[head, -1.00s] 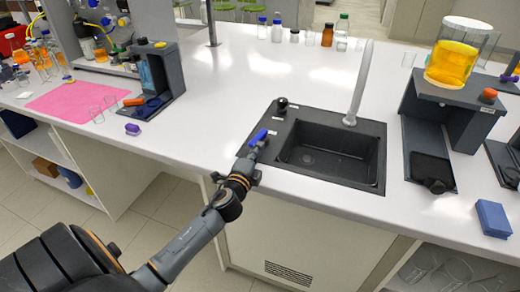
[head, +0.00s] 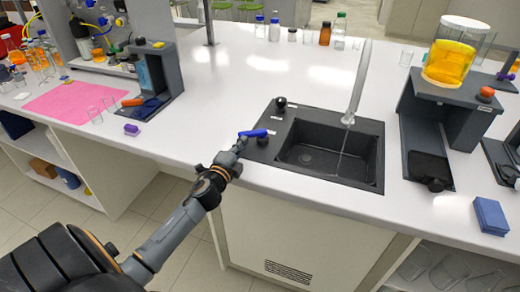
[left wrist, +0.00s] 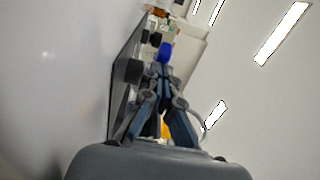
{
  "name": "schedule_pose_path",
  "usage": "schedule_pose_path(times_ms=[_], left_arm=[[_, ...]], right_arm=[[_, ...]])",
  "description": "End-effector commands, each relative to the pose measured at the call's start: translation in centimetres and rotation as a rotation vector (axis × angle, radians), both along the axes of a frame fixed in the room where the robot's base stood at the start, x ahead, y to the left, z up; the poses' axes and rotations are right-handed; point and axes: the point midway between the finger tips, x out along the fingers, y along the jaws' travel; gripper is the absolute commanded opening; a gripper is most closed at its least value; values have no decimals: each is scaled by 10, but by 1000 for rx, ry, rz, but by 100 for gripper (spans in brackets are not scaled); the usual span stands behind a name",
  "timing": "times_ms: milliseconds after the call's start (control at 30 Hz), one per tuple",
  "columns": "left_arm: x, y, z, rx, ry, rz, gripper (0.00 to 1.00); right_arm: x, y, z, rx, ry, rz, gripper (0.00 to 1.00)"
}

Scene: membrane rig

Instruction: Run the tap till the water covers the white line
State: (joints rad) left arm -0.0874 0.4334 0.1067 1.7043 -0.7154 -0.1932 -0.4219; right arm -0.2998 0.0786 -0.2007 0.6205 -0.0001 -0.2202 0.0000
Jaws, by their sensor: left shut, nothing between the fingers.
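The dark sink (head: 374,172) is set into the white bench. A thin stream of water (head: 341,150) falls from the grey tap spout (head: 358,84) into its basin. I cannot make out a white line or a water level inside. The blue tap lever (head: 253,133) lies nearly level across the picture, at the sink's left rim. My left gripper (head: 241,144) is shut and empty, just below the lever's left end; I cannot tell whether it touches. In the left wrist view the shut fingers (left wrist: 161,75) point toward the blue lever (left wrist: 165,52). My right gripper is not in view.
A black knob (head: 281,103) stands at the sink's back left corner. A dark stand (head: 450,97) with an orange-filled vessel (head: 451,62) is right of the sink. A blue box (head: 490,216) lies at the front right. The bench left of the sink is mostly clear.

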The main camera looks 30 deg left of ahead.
Motion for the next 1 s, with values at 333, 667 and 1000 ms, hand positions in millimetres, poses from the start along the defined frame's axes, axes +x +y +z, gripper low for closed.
schedule_pose_path(times_ms=[333, 667, 1000], left_arm=[[7, 18, 0, 0, -1, 2, 0], [10, 24, 0, 0, -1, 1, 0], [10, 24, 0, 0, -1, 0, 0]], right_arm=[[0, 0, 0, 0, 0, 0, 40], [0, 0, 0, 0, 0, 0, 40], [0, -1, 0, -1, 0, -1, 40]])
